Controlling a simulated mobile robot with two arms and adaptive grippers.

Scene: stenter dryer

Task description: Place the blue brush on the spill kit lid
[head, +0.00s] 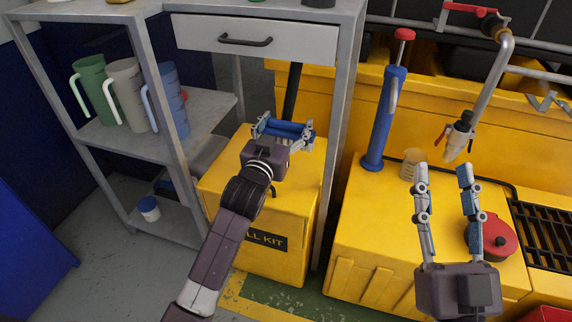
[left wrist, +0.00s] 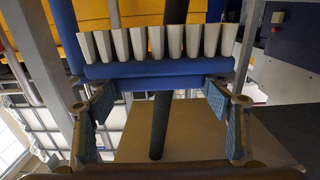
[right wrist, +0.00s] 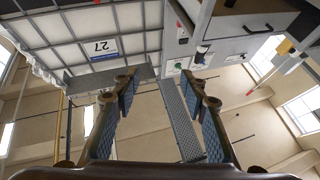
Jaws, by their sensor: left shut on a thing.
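The blue brush (head: 287,129) is in my left gripper (head: 283,126), over the yellow spill kit's lid (head: 300,168). The left wrist view shows the blue brush (left wrist: 160,72) with a row of pale bristles, between the fingers. I cannot tell whether the brush touches the lid. The spill kit is a yellow box with a dark label, partly hidden by my left arm. My right gripper (head: 446,178) is open and empty, over the yellow machine housing at right.
A grey shelf (head: 215,103) with green, beige and blue jugs stands left of the spill kit. A dark pole (head: 292,92) stands behind the brush. A blue pump (head: 385,120), a beaker (head: 411,163) and a red-lidded container (head: 491,238) are at right.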

